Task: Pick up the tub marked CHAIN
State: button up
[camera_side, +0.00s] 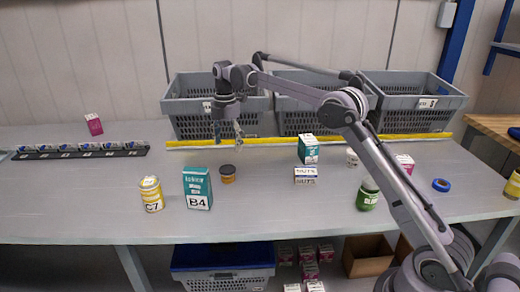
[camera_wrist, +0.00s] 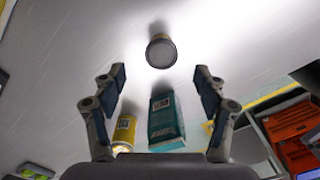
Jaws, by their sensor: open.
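No label reading CHAIN is legible in either view. A small orange tub (camera_side: 228,174) with a dark lid stands upright on the grey table; its marking is too small to read. What looks like the same tub (camera_wrist: 161,52) shows in the wrist view, top centre, lid towards the camera. My gripper (camera_side: 228,139) is open and empty, pointing down above the table, just over and behind this tub and apart from it. In the wrist view my gripper (camera_wrist: 160,82) has its fingers spread to either side, with the tub beyond the fingertips.
A teal box marked B4 (camera_side: 197,187) and a yellow can marked C7 (camera_side: 151,194) stand left of the tub. To the right are a NUTS box (camera_side: 305,174), another teal box (camera_side: 308,149) and a green jar (camera_side: 367,195). Grey crates (camera_side: 190,117) line the back.

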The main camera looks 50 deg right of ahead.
send_over(228, 168)
jog(key=f, duration=0.4)
jog(key=shift+w+d+f, duration=0.1)
jog(key=shift+d+f, duration=0.3)
jog(key=shift+a+f, duration=0.2)
jog(key=shift+f, duration=1.15)
jog(key=shift+a+f, duration=0.2)
jog(key=shift+f, duration=1.1)
jog(key=c, duration=1.2)
